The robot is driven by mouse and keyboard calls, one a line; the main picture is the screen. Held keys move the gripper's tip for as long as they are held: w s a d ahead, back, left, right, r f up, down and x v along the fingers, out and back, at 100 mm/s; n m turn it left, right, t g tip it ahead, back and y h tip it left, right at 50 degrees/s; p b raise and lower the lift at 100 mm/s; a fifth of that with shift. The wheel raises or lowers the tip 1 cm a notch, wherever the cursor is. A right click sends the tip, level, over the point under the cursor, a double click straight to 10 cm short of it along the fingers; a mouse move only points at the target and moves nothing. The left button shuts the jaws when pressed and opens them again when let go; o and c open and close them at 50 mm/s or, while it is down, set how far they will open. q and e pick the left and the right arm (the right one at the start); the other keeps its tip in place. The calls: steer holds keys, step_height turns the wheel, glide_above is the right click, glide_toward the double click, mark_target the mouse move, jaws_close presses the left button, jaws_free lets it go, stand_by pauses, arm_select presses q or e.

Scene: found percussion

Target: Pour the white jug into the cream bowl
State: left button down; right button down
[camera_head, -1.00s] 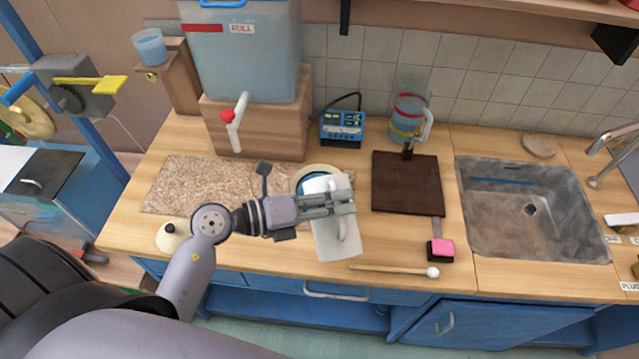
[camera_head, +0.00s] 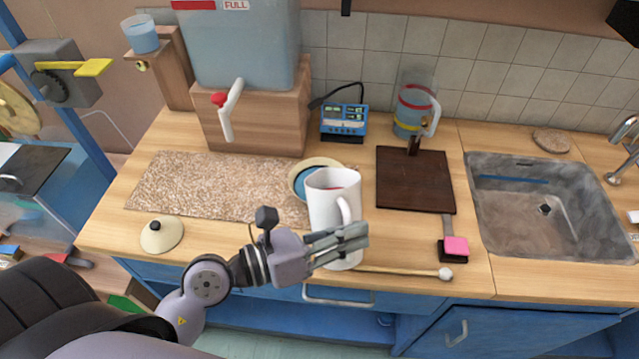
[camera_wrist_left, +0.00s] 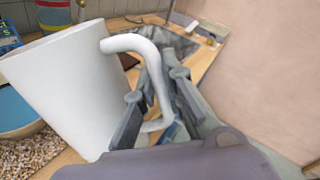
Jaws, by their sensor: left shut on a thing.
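The white jug (camera_head: 322,205) is upright or nearly so in the head view, its open mouth facing up with a little red showing inside. My left gripper (camera_head: 352,243) is shut on its handle, which also shows between the fingers (camera_wrist_left: 158,105) in the left wrist view. The jug's white wall (camera_wrist_left: 65,85) fills the left of that view. The cream bowl (camera_head: 297,191), blue inside, stands on the counter just behind the jug, which hides part of it. My right gripper is not in view.
A speckled mat (camera_head: 215,190) lies left of the bowl, with a cream lid (camera_head: 161,236) at its front. A dark board (camera_head: 414,180), a pink-and-black block (camera_head: 455,246) and the sink (camera_head: 550,205) are to the right. A mallet (camera_head: 410,271) lies along the front edge.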

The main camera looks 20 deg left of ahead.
mark_target(353, 261)
arm_select(q)
steer(key=s+f+m+b, duration=0.1)
steer(key=d+f+m+b, duration=0.1)
steer(key=b, duration=0.1)
steer(key=shift+s+d+f+t, duration=0.15)
steer(key=shift+s+f+t, duration=0.05)
steer(key=shift+s+t, duration=0.15)
steer(key=shift+s+d+f+m+b, duration=0.3)
steer(key=shift+f+m+b, duration=0.2)
steer(key=shift+m, duration=0.2)
steer(key=shift+s+d+m+t+b, duration=0.25)
steer(key=shift+s+m+b, duration=0.1)
steer(key=shift+m, duration=0.65)
